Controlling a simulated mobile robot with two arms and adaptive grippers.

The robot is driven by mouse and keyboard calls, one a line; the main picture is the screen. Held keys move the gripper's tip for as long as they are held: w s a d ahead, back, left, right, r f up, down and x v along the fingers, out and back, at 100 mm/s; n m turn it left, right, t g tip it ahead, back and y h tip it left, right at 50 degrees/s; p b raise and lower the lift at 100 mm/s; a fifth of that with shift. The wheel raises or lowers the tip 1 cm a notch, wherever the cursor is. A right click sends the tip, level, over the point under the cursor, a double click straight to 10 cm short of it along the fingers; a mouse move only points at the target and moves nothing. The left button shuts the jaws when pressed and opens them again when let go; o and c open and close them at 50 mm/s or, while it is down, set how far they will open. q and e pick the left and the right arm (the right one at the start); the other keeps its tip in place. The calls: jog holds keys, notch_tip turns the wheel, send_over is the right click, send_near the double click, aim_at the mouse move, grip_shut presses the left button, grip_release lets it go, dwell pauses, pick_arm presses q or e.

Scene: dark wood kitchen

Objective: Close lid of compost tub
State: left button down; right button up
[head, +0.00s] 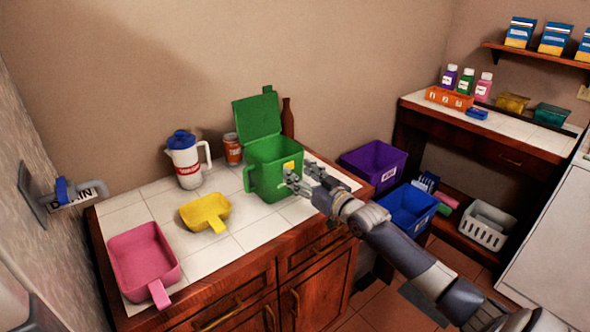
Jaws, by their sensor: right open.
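The compost tub (270,172) is a green bucket with a side handle, standing on the white tiled counter. Its green lid (257,117) is open and stands up from the tub's back left edge. My right gripper (293,180) is open, at the tub's right front side near a yellow label. I cannot tell whether its fingers touch the tub. Its arm comes in from the lower right. The fingers cover part of the tub's lower right wall. My left gripper is not in view.
A pink scoop (142,262), yellow scoop (206,212), white jug (186,163) and orange can (232,150) stand left of the tub. A brown bottle (287,117) stands behind it. Purple (374,162) and blue bins (407,209) are at right. Bare tiles lie in front of the tub.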

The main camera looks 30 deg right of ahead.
aim_at(289, 166)
jog(key=shift+w, duration=1.4)
jog(key=shift+c, duration=0.6)
